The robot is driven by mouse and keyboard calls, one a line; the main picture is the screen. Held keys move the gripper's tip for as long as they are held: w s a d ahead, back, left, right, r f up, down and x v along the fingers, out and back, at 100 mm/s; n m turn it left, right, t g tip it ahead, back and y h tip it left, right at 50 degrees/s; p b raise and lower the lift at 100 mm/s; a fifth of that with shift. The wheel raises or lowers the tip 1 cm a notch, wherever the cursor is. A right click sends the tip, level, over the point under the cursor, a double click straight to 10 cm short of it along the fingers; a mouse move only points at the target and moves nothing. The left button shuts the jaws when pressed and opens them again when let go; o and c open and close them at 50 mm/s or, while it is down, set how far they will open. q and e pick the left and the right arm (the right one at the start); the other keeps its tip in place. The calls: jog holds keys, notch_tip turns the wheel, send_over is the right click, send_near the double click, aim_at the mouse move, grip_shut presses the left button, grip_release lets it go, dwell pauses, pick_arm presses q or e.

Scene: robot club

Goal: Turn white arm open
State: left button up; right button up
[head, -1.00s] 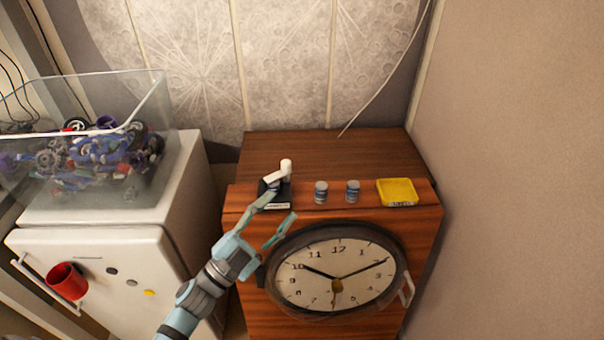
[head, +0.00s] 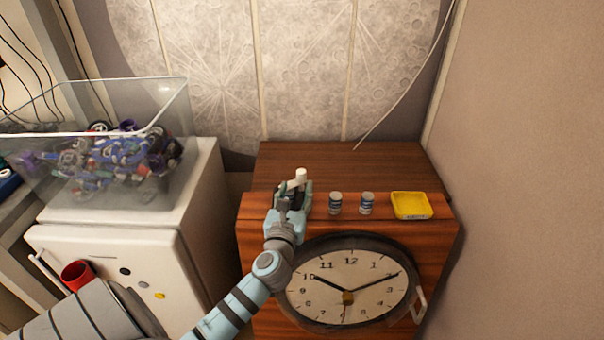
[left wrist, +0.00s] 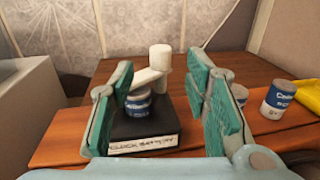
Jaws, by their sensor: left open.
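The white arm (head: 300,175) stands on the cabinet top. In the left wrist view the white arm (left wrist: 159,58) has an upright round knob and a bar that reaches left over a small blue-and-white can (left wrist: 138,103). Both are on a black block (left wrist: 142,130) with a label on its front, which seems to read "CLOCK BATTERY". My left gripper (head: 293,192) is open, its green-padded fingers (left wrist: 161,85) to either side of the white arm. I see no clear contact. In the head view the gripper hides most of the block. My right gripper is not in view.
Two small cans (head: 335,203) (head: 367,203) and a yellow tray (head: 411,205) stand to the right on the wooden cabinet (head: 350,165). A clock (head: 348,284) fills the cabinet's front. A clear bin (head: 165,105) of parts stands on the white fridge (head: 190,195) at left.

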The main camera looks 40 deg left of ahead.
aim_at(300, 176)
pick_arm(q)
jog(key=b+x, duration=0.1)
jog(key=x, duration=0.6)
jog(key=shift+w+a, duration=0.2)
jog(key=shift+w, duration=0.15)
